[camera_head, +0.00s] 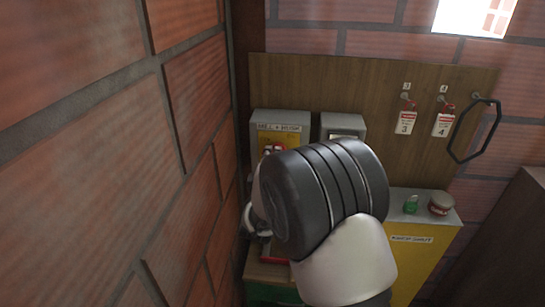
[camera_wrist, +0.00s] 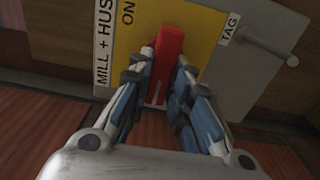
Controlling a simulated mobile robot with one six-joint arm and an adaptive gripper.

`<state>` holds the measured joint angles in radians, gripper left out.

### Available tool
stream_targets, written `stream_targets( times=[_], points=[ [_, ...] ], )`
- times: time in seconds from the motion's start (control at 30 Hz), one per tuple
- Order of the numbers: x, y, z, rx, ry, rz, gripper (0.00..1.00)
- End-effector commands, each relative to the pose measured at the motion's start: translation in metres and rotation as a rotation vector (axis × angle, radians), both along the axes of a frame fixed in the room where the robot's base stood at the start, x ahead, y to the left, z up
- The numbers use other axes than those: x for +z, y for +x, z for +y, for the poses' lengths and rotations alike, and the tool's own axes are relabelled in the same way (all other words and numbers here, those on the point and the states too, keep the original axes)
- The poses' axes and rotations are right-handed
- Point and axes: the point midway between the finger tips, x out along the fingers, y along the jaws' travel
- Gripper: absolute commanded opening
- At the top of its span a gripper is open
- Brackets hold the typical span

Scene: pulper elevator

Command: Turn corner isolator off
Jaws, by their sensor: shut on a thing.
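The corner isolator is a grey box (camera_head: 281,116) with a yellow face, mounted low on the wooden board beside the brick corner. In the wrist view its yellow face (camera_wrist: 205,22) carries a "MILL + HUS..." label and the word "ON". Its red handle (camera_wrist: 169,42) runs roughly parallel to that lettering, with "ON" to the left of its upper end. My gripper (camera_wrist: 160,78) is shut on the red handle, one finger on each side. The fingers hide part of the handle. In the head view my wrist covers much of the box's lower part.
Brick wall (camera_head: 100,140) stands close on the left. A second grey box (camera_head: 343,125) is beside the isolator.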

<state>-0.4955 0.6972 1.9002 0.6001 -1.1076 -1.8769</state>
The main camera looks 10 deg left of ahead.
Motion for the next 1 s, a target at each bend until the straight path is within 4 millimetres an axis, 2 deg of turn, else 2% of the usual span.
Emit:
stream_targets(
  times=[0.37,0.4,0.7,1.0],
  points=[
    [0.0000,0.0000,0.0001,0.001,-0.009,0.000,0.00],
    [0.0000,0.0000,0.0001,0.001,-0.009,0.000,0.19],
    [-0.0001,0.0000,0.0000,0.000,-0.007,0.000,0.38],
    [-0.0001,-0.0008,0.0001,0.000,-0.006,0.000,0.38]
  ],
)
